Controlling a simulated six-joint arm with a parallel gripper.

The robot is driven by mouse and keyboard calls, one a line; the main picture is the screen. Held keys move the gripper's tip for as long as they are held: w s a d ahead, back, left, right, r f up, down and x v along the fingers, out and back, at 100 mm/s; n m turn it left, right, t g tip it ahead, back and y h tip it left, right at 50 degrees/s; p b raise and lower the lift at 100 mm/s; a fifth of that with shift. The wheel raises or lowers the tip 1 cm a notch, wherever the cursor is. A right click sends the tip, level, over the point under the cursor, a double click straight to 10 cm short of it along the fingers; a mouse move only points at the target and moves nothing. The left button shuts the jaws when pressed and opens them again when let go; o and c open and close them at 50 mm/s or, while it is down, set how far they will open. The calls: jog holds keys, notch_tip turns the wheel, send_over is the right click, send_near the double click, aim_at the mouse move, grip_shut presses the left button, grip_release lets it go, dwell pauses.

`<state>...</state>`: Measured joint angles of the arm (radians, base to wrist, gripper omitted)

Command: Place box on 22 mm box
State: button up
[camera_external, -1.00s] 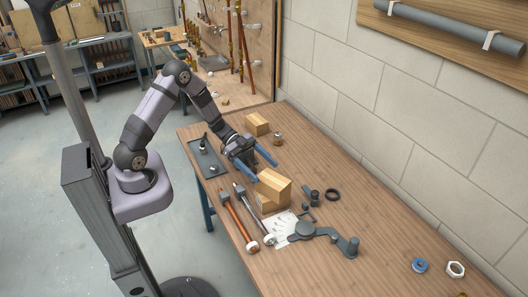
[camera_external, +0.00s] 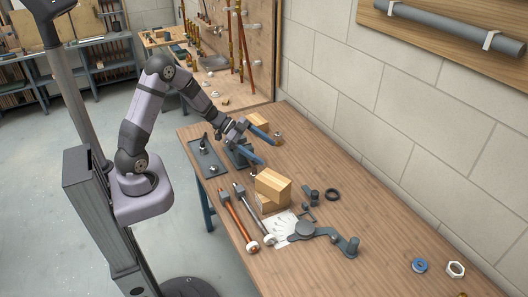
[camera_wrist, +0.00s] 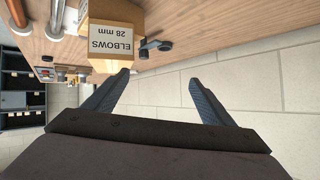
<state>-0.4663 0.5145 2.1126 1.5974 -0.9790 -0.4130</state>
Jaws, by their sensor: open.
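Two light wooden boxes are stacked near the middle of the bench in the external view. The upper box (camera_external: 273,184) rests on the lower box (camera_external: 267,204), turned slightly relative to it. In the wrist view, a box labelled "ELBOWS 28 mm" (camera_wrist: 116,40) shows beyond the left fingertip; I cannot tell its place in the stack. No 22 mm label is readable. My gripper (camera_external: 268,153) is open and empty, behind the stack and apart from it. Its two spread fingers also show in the wrist view (camera_wrist: 160,78).
A third wooden box (camera_external: 258,122) and a brass fitting (camera_external: 278,138) are near my gripper. A dark tray (camera_external: 208,160) lies left. Pipe tools (camera_external: 240,220), a paper sheet (camera_external: 284,228) and a grey bender (camera_external: 318,234) lie around the stack's front. The right bench is mostly clear.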

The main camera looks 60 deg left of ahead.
jog(key=s+a+n+y, duration=0.3)
jog(key=a+n+y, duration=0.45)
jog(key=y, duration=0.25)
jog(key=s+d+f+n+g, duration=0.1)
jog(key=s+d+g, duration=0.1)
jog(key=s, duration=0.5)
jog(key=s+d+n+g+h, duration=0.1)
jog(key=s+d+g, duration=0.2)
jog(key=s, duration=0.4)
jog(key=s+d+f+n+g, duration=0.1)
jog(key=s+d+n+g, duration=0.1)
jog(key=s, duration=0.6)
jog(key=shift+d+f+g, duration=0.35)
jog(key=shift+d+g, duration=0.1)
jog(key=shift+g, duration=0.25)
